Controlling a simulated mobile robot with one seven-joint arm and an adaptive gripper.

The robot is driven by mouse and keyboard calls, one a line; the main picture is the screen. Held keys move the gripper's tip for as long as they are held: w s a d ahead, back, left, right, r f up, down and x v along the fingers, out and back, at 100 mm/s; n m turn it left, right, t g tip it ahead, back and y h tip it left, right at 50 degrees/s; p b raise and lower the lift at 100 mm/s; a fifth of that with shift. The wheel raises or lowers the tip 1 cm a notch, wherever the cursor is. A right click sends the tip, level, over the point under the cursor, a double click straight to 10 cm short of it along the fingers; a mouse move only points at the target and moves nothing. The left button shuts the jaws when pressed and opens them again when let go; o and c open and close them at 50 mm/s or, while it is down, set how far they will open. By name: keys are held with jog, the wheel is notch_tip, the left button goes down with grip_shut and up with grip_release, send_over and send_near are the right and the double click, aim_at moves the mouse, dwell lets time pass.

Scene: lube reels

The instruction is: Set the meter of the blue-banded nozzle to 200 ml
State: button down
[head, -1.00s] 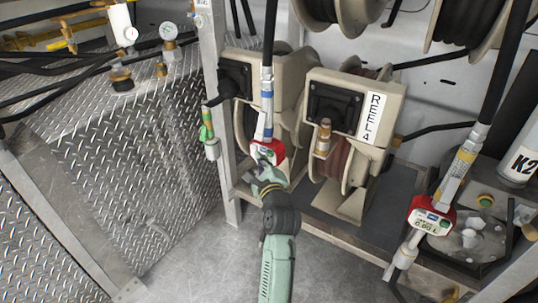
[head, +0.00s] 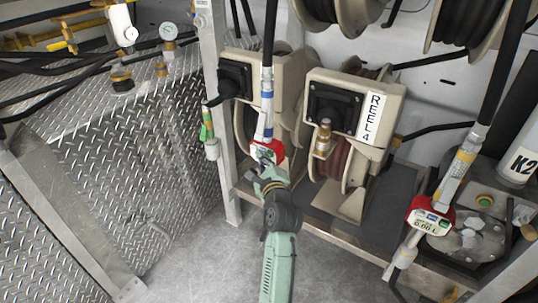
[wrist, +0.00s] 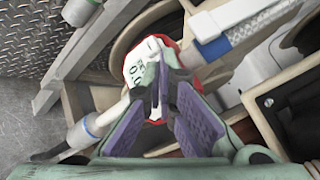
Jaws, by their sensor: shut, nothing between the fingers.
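The blue-banded nozzle (head: 267,95) hangs from a black hose in the middle of the head view. Its red and white meter (head: 270,151) sits at its lower part, partly hidden behind my gripper (head: 266,162). In the wrist view the blue band (wrist: 213,48) is at the upper right. The meter's white face (wrist: 138,68) shows large digits that look like zeros, but they are partly covered. My gripper (wrist: 160,82) is shut and empty, with its purple-padded fingers in front of the meter face. I cannot tell whether the fingertips touch it.
A yellow-banded nozzle with a red meter (head: 430,219) hangs at the right. A box labelled REEL4 (head: 370,118) stands right of the blue-banded nozzle. A grey post (head: 218,150) and a green-banded nozzle (head: 208,130) are to the left. The floor at lower left is open.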

jog(key=shift+w+d, duration=0.45)
jog(key=shift+w, duration=0.1)
dwell(0.7)
dwell(0.3)
jog(key=shift+s+a+p, duration=0.7)
jog(key=shift+s+p, duration=0.1)
jog(key=shift+s, duration=0.1)
jog(key=shift+s+p, duration=0.1)
jog(key=shift+p, duration=0.3)
jog(key=shift+d, duration=0.1)
jog(key=shift+w+d, duration=0.25)
jog(key=shift+w, duration=0.1)
